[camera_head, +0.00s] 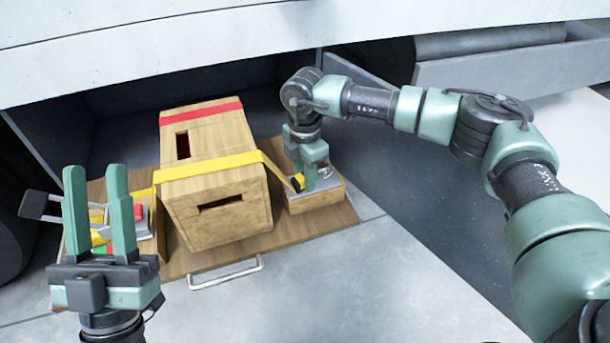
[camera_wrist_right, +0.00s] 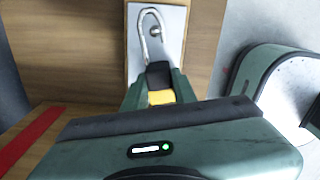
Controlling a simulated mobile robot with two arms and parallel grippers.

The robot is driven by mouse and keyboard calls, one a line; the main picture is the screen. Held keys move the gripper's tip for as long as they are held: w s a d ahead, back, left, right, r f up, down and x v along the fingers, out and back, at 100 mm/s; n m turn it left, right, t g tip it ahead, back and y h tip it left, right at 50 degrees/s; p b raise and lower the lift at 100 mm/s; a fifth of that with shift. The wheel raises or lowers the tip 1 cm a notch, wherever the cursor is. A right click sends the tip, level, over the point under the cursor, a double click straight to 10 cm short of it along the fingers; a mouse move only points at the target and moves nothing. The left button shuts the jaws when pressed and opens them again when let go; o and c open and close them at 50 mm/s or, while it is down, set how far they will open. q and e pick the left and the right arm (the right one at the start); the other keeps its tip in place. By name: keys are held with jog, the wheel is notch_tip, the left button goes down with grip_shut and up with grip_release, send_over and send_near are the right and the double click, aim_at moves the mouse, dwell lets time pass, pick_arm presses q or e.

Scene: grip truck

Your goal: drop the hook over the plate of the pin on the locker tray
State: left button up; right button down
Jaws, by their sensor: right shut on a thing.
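My right gripper (camera_head: 318,186) is shut on the black and yellow end of the hook, low over the small wooden block (camera_head: 318,203) at the tray's right. In the right wrist view the silver hook (camera_wrist_right: 142,35) reaches out past the fingertips over a pale metal plate (camera_wrist_right: 173,50). The round pin (camera_wrist_right: 155,31) shows inside the hook's curve. I cannot tell whether the hook rests on the plate or hangs above it. The locker tray (camera_head: 290,232) is a wooden board. My left gripper (camera_head: 96,175) is open and empty at the front left.
A wooden crate (camera_head: 222,215) stands mid-tray, with a yellow strap (camera_head: 210,167) across it towards the hook and a red band (camera_head: 200,112) behind. A ratchet with red and yellow parts (camera_head: 140,222) sits left. A metal handle (camera_head: 225,277) is at the front.

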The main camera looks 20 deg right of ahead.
jog(key=shift+w+r, duration=0.15)
jog(key=shift+w, duration=0.05)
jog(key=c, duration=1.1)
grip_release()
jog(key=shift+o, duration=0.2)
jog(key=shift+s, duration=0.1)
